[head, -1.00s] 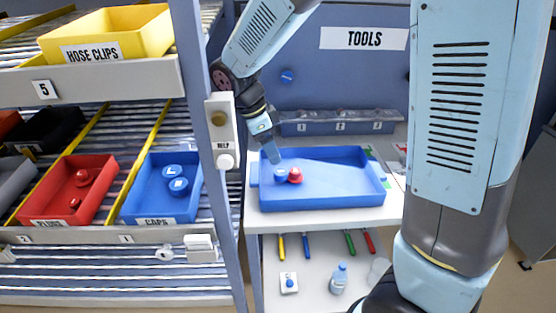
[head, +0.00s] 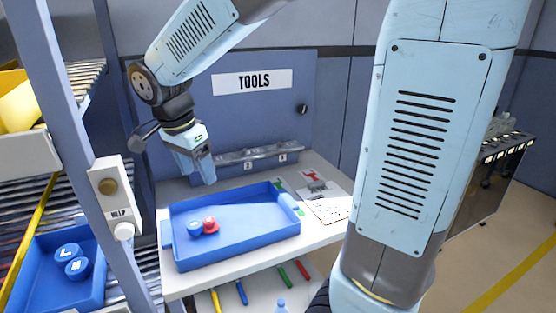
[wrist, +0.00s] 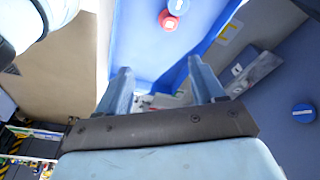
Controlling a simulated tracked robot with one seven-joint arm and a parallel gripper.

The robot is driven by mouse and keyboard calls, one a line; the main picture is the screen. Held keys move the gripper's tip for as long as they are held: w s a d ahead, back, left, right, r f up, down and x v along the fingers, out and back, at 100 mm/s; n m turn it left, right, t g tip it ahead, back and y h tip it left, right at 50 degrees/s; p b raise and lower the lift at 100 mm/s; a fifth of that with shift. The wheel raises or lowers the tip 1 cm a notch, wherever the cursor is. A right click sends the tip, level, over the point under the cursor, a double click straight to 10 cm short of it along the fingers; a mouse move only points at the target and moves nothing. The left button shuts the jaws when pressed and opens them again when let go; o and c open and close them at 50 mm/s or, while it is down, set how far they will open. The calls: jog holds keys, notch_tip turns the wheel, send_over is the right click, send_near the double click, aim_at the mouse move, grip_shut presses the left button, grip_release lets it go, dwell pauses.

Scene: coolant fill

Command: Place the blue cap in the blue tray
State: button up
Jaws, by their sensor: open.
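The blue cap (head: 195,229) lies in the blue tray (head: 248,250), touching or close beside a red piece (head: 210,226), near the tray's left end. The tray stands on a white bench. My gripper (head: 208,180) is above the tray's back edge, apart from the cap. In the wrist view my gripper (wrist: 160,85) has its two fingers spread with nothing between them. The blue cap (wrist: 178,6) and the red piece (wrist: 168,20) show at the top of that view, inside the tray (wrist: 140,45).
A shelf bin (head: 40,285) at the lower left holds blue caps marked L and M. A rack post (head: 75,120) stands left of the bench. A tool rail (head: 250,160) runs behind the tray. A paper sheet (head: 325,207) lies to its right.

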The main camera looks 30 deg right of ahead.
jog(key=s+d+r+n+t+y, duration=0.2)
jog(key=s+d+r+n+t, duration=0.2)
jog(key=s+d+n, duration=0.8)
jog(key=shift+s+d+r, duration=0.6)
jog(key=shift+s+d, duration=0.3)
jog(key=shift+d, duration=0.05)
